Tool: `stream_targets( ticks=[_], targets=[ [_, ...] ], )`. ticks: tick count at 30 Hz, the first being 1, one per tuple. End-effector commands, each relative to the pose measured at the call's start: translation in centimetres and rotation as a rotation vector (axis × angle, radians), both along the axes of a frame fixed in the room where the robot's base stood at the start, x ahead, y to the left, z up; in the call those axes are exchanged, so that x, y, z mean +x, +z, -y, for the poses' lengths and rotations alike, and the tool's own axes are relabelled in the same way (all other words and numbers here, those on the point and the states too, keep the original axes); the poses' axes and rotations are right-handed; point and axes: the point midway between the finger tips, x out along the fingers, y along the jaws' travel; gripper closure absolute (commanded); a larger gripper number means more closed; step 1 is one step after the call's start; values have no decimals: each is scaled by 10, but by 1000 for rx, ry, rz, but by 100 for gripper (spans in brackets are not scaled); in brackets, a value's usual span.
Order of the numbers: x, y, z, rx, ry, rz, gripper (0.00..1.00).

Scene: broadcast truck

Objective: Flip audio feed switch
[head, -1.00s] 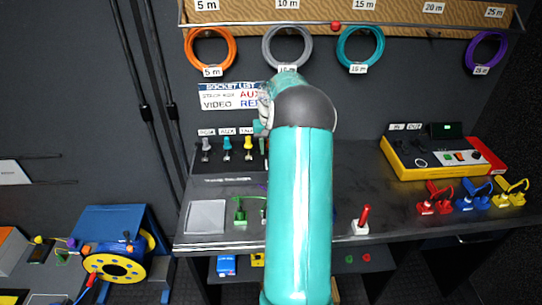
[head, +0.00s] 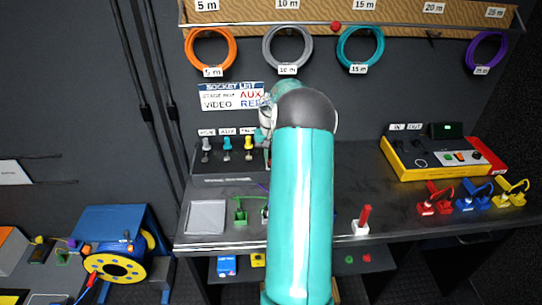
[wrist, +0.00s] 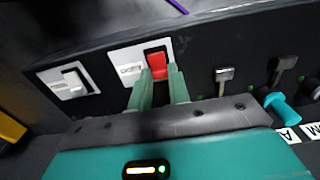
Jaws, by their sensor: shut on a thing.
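A red switch (wrist: 157,64) sits on a white labelled plate (wrist: 126,56) on a dark panel in the wrist view. My gripper (wrist: 160,72) has its two green fingertips at either side of the red switch and is shut on it. The plate's label is too blurred to read, so I cannot tell if this is the audio feed switch. In the head view my arm hides the gripper and the red switch.
Metal levers (wrist: 224,76) and a cyan knob (wrist: 281,110) lie right of the fingers. The dark socket box (head: 222,166) stands at the back of the desk. A red upright lever (head: 364,216) and a yellow console (head: 420,171) are to the right.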

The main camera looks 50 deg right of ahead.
Motion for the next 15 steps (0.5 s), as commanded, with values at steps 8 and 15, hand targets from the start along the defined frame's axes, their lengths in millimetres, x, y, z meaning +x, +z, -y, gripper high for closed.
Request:
stream_targets(
  ticks=[8,15],
  targets=[
    [-3,1,-5,-116,2,101,100],
    [-6,0,-8,-215,2,189,100]
  ],
)
